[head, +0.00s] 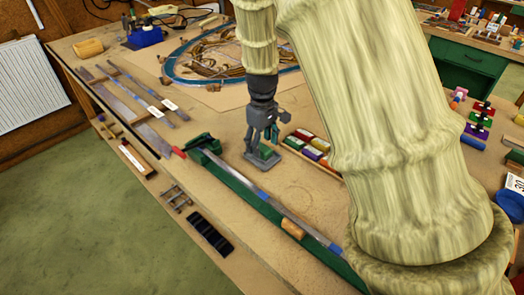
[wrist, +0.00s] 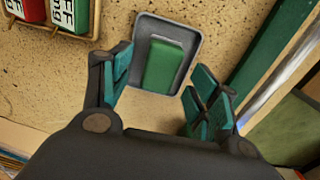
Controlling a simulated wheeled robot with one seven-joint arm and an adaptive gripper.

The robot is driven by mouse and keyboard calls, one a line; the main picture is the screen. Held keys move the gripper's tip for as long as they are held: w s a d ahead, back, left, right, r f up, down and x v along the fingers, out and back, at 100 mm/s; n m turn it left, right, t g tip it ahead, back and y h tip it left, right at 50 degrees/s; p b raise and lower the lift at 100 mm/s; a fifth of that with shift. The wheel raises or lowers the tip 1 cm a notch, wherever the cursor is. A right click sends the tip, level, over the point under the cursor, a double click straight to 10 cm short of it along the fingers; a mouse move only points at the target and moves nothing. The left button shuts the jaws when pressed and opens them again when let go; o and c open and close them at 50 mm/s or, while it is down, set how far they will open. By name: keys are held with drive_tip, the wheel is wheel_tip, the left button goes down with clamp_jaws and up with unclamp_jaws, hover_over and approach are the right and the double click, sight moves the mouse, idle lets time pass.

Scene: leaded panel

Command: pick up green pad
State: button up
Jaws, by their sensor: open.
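The green pad (wrist: 164,63) is a small rounded green block lying in a shallow grey tray (wrist: 142,25) in the wrist view. My gripper (wrist: 165,95) is open, with one teal-padded finger on each side of the near end of the pad in that view. I cannot tell whether either finger touches it. In the head view my gripper (head: 267,143) points down over the bench, right above the pad (head: 265,152) and tray (head: 258,162). The fingers partly hide the pad there.
A row of coloured blocks (head: 308,145) sits close to the right of my gripper. A long green rail with a metal strip (head: 245,188) runs along the left. Bare bench (head: 295,190) shows in front.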

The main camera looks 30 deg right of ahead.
sight(263, 147)
drive_tip(key=shift+f, duration=1.35)
drive_tip(key=shift+c, duration=0.2)
drive_tip(key=c, duration=1.1)
drive_tip(key=shift+r, duration=0.1)
drive_tip(key=shift+r+b, duration=0.75)
drive_tip(key=shift+r, duration=4.15)
